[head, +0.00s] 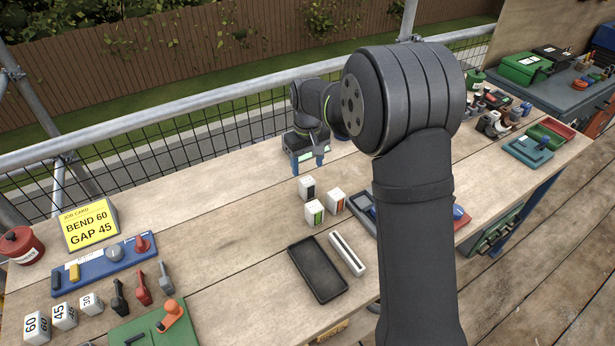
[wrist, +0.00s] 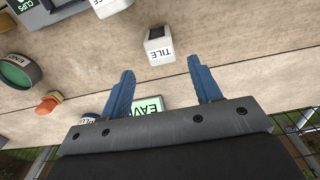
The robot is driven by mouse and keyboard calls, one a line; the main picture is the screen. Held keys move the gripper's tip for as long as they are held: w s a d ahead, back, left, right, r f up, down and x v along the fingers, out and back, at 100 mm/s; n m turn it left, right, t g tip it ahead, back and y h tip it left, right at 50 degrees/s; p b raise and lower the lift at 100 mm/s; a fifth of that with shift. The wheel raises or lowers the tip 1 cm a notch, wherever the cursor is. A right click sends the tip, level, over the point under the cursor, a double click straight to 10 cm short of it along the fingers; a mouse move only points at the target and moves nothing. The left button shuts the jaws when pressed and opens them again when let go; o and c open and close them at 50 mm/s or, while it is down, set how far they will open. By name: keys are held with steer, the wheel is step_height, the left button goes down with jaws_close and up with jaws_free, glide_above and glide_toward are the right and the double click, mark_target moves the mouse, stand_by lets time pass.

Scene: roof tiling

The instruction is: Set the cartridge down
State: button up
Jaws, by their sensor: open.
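My gripper (head: 307,165) is open over the back of the bench. Its blue fingers are spread in the wrist view (wrist: 163,76), with nothing gripped. A green-and-white piece marked "EAV" (wrist: 148,106) shows between the fingers, partly hidden by the gripper body; I cannot tell whether it is a cartridge or a label. A white cartridge marked "TILE" (wrist: 158,48) stands just beyond the fingertips, apart from them. Three white cartridges stand together in the head view: a dark-striped one (head: 307,188), an orange-striped one (head: 337,201) and a green-striped one (head: 315,213).
A black tray (head: 316,270) and a white slotted bar (head: 347,253) lie in front of the cartridges. My arm hides part of a dark tray (head: 362,212). The bench (head: 230,210) left of the cartridges is clear. A mesh railing (head: 190,155) runs close behind.

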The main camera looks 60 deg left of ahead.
mark_target(308, 180)
steer(key=shift+r, duration=1.75)
steer(key=shift+f, duration=0.1)
step_height(308, 180, down, 13)
steer(key=shift+r, duration=0.2)
step_height(308, 180, up, 3)
steer(key=shift+r, duration=0.8)
